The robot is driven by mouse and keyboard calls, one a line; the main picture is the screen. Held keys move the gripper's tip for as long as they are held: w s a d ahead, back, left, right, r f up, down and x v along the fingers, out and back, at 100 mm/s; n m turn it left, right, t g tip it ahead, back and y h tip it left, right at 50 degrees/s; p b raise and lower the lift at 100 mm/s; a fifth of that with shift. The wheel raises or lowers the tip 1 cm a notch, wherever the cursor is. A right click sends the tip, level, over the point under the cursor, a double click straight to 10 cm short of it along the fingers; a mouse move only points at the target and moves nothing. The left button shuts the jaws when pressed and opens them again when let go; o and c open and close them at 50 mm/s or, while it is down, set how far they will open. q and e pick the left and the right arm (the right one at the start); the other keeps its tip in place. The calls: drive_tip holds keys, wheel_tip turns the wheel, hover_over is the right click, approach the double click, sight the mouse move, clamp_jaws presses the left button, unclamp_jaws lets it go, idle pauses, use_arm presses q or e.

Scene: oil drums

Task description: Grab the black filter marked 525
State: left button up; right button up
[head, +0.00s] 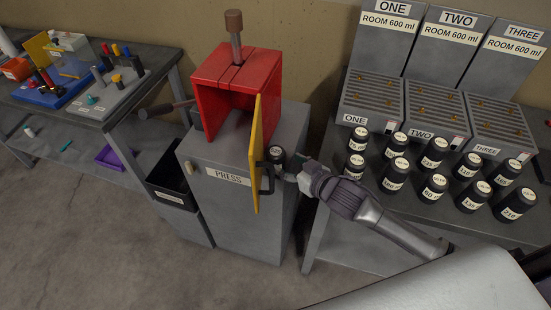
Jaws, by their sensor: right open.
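Several other black filters (434,187) with pale labels stand on the right table. I cannot make out 525 on any of them. My left gripper is not in view.
The red press (238,75) has its yellow door (256,150) swung out, with a black handle close to my right gripper. Grey boxes (370,98) marked ONE, TWO and THREE stand behind the filters. A left table (115,125) holds tools.

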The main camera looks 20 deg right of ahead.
drive_tip(key=w, duration=0.1)
drive_tip(key=w+a+p, duration=0.1)
drive_tip(key=w, duration=0.2)
drive_tip(key=shift+w+a+f+p, duration=0.25)
drive_tip(key=shift+w+f+p, duration=0.05)
drive_tip(key=shift+p, duration=0.1)
drive_tip(key=shift+w+a+f, duration=0.1)
drive_tip(key=shift+w+f, duration=0.1)
drive_tip(key=shift+w, duration=0.05)
drive_tip(key=shift+s, duration=0.1)
drive_tip(key=c, duration=1)
drive_tip(key=shift+r, duration=0.15)
